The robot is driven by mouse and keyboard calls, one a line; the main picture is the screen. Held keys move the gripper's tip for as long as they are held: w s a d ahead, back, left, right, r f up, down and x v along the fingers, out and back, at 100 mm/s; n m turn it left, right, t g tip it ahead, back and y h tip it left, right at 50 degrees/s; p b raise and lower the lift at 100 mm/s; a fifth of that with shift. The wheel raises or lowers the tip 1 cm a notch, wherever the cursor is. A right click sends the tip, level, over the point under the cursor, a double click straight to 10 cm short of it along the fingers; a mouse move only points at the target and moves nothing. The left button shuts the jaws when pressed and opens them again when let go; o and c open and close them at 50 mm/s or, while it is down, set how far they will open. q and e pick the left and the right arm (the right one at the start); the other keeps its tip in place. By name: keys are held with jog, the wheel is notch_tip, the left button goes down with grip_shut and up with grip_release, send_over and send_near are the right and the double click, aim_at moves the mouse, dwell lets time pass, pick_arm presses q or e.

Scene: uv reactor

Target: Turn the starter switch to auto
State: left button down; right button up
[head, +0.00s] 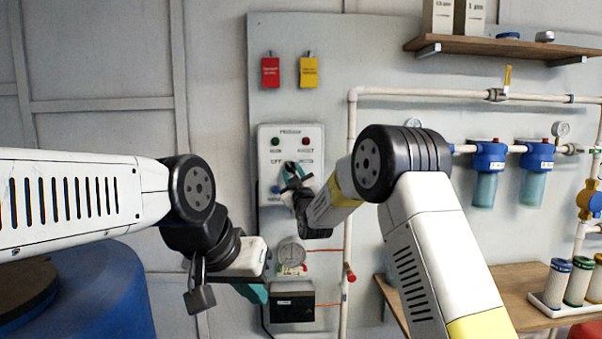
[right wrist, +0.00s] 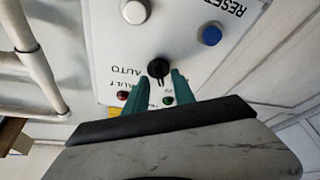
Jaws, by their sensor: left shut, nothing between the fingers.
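The starter switch is a black knob (right wrist: 158,68) on a white control panel (head: 291,140). In the right wrist view, the panel appears upside down, with AUTO printed left of the knob. A pale mark on the knob points down there, away from AUTO. My right gripper (right wrist: 161,78) is at the panel, its teal fingers apart with the knob at their tips. Whether they press on it cannot be told. In the head view, the right gripper (head: 295,172) partly covers the knob. My left gripper (head: 256,292) is shut and empty, low at left, apart from the panel.
The panel has a blue button (right wrist: 210,34), a white button (right wrist: 134,11) and indicator lamps. A gauge (head: 291,251) and black box (head: 292,302) sit below it. A white vertical pipe (head: 350,220) runs right of the panel. A blue barrel (head: 110,290) stands lower left.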

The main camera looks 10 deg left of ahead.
jog(key=shift+w+a+r, duration=0.15)
jog(key=shift+w, duration=0.2)
grip_shut()
jog(key=shift+m, duration=0.6)
jog(key=m+t+h, duration=0.1)
jog(key=m+h, duration=0.1)
jog(key=m, duration=0.1)
jog(key=m+t+h, duration=0.1)
jog(key=m+h, duration=0.1)
jog(key=m, duration=0.2)
jog(key=shift+a, duration=0.2)
jog(key=m+h, duration=0.2)
jog(key=m, duration=0.2)
jog(key=m+h, duration=0.2)
jog(key=m, duration=0.3)
jog(key=shift+a+h, duration=0.15)
jog(key=shift+h, duration=0.15)
jog(key=shift+m, duration=0.3)
